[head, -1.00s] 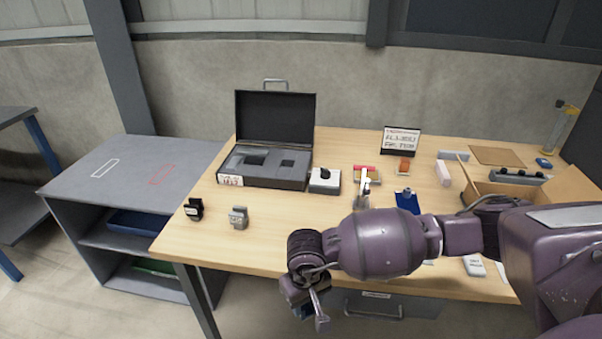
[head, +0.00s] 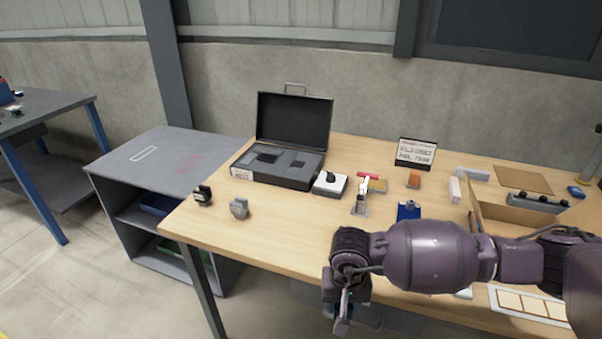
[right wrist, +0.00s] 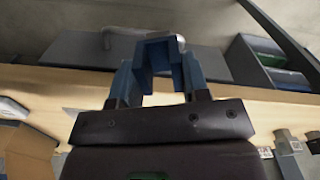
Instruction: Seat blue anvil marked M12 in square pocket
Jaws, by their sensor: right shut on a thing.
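A blue, fork-shaped block (right wrist: 160,52), apparently the anvil, is held between the fingers of my right gripper in the right wrist view. No M12 mark can be read. In the head view my right gripper (head: 343,318) hangs at the table's front edge, and what it holds is mostly hidden. The open black case (head: 275,178) stands at the back left of the table, its lid upright. Its grey foam has two dark recesses; the right one (head: 298,164) looks roughly square. The gripper is well in front of the case and to its right. My left gripper is not in view.
A black block (head: 203,196) and a grey block (head: 239,208) stand near the table's left front. A sign (head: 416,153) and a carton (head: 520,215) are further right. Bare tabletop lies before the case.

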